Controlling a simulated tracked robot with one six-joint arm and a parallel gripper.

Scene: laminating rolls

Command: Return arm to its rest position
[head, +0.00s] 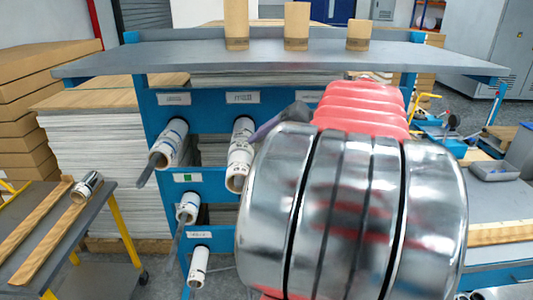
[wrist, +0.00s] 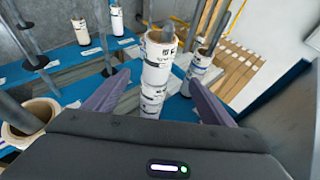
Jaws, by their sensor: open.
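My gripper (wrist: 160,66) is open in the wrist view, its two purple-grey fingers spread apart. A white printed roll (wrist: 158,62) shows in the gap between them, with no finger visibly touching it; how far away it is I cannot tell. In the head view my silver arm and its red bellows fill the centre right. Part of a grey finger (head: 268,125) shows beside a white roll (head: 240,153) on the blue rack; the rest of my gripper is hidden behind my arm.
The blue rack (head: 220,98) holds several rolls on grey pegs that stick out. Its grey top shelf (head: 180,59) carries three brown tubes (head: 296,22). A cart (head: 40,198) at left holds a roll (head: 87,186) and wooden strips. A workbench (head: 500,200) stands at right.

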